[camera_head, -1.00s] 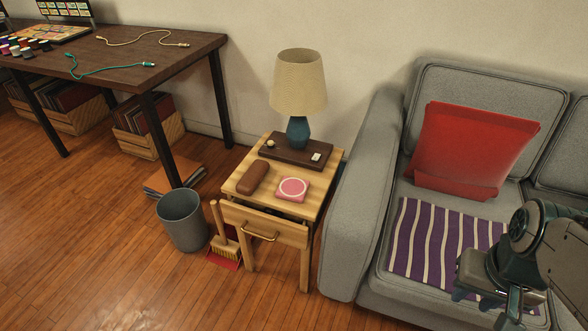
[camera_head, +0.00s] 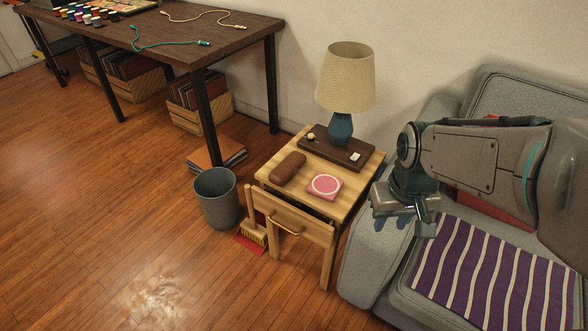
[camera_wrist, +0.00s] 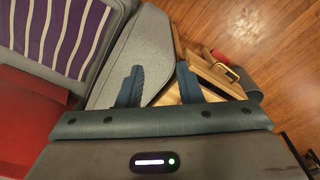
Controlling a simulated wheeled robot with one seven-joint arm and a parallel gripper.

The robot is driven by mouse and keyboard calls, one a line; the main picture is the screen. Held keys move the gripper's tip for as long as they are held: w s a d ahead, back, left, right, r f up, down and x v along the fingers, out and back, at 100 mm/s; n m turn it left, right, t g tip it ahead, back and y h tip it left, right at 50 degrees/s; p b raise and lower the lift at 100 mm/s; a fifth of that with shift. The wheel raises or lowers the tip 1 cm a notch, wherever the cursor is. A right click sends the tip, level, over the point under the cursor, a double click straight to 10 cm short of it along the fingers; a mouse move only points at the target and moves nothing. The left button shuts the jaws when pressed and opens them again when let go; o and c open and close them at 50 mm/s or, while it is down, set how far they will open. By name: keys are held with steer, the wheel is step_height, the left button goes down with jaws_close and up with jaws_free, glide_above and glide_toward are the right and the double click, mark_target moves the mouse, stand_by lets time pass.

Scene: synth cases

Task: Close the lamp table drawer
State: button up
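The lamp table (camera_head: 345,199) is light wood and stands beside the sofa. Its drawer (camera_head: 296,220) is pulled partly out at the front, with a dark gap behind its front panel and a brass bar handle (camera_head: 286,229). In the wrist view the drawer (camera_wrist: 214,70) and handle (camera_wrist: 232,74) show at the upper right, beyond the fingers. My gripper (camera_head: 408,222) is right of the table, above the sofa arm, apart from the drawer. In the wrist view my gripper (camera_wrist: 160,88) has its two fingers spread, with nothing held between them.
On the table are a lamp (camera_head: 345,80), a dark tray (camera_head: 337,148), a brown case (camera_head: 288,168) and a pink coaster-like item (camera_head: 325,186). The sofa arm (camera_head: 372,250) is close at right. Floor in front is open.

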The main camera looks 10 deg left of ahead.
steer(key=w+a+f+n, duration=0.4)
steer(key=w+a, duration=0.3)
steer(key=a, duration=0.4)
steer(key=n+h, duration=0.1)
steer(key=n, duration=0.5)
glide_toward(285, 227)
steer(key=shift+t, duration=0.4)
steer(key=f+b, duration=0.1)
steer(key=f, duration=0.1)
steer(key=f+b, duration=0.1)
steer(key=f, duration=0.2)
steer(key=f+b, duration=0.1)
steer(key=f, duration=0.1)
steer(key=shift+w+d+f, duration=0.25)
steer(key=shift+d+f, duration=0.1)
steer(key=shift+c, duration=0.3)
jaws_close()
